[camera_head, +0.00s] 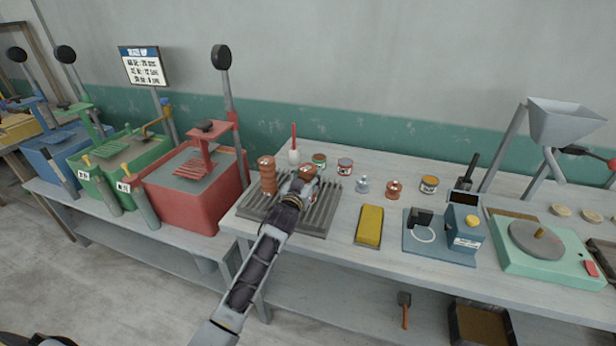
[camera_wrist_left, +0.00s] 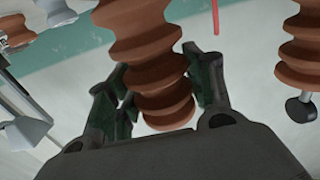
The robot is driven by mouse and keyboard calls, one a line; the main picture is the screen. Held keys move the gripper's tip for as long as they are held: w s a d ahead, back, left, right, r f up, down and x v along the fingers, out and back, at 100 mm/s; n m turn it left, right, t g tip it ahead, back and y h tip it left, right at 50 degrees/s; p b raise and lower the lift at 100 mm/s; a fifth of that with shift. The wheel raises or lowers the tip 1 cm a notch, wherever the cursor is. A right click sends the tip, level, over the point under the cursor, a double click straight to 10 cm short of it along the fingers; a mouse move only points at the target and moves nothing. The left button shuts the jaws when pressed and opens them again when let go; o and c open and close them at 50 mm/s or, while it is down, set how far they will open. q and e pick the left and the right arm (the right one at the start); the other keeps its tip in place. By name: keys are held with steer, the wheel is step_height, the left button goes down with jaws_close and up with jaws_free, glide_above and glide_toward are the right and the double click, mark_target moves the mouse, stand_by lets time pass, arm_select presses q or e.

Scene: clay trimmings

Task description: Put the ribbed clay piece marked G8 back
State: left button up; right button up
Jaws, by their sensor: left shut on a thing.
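My left gripper (camera_head: 298,186) is shut on a ribbed brown clay piece (camera_head: 307,171) over the slotted grey rack (camera_head: 318,228). In the left wrist view the same ribbed piece (camera_wrist_left: 150,65) sits between the dark fingers. A second ribbed clay piece (camera_head: 267,176) stands upright at the rack's back left; the left wrist view shows a ribbed piece (camera_wrist_left: 302,45) at right. A smaller brown ribbed piece (camera_head: 393,190) stands on the table to the right. I can read no G8 mark. The gripper hides part of the rack and the held piece's lower end. My right gripper is not in view.
A white tool with a red handle (camera_head: 294,155) and small tins (camera_head: 345,166) stand behind the rack. A yellow block (camera_head: 370,226), a blue device (camera_head: 463,228) and a green wheel unit (camera_head: 540,240) are to the right.

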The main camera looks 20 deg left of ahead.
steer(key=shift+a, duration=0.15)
arm_select(q)
steer(key=o, duration=1)
steer(key=shift+f, duration=0.1)
steer(key=o, duration=0.5)
steer(key=shift+c, duration=0.2)
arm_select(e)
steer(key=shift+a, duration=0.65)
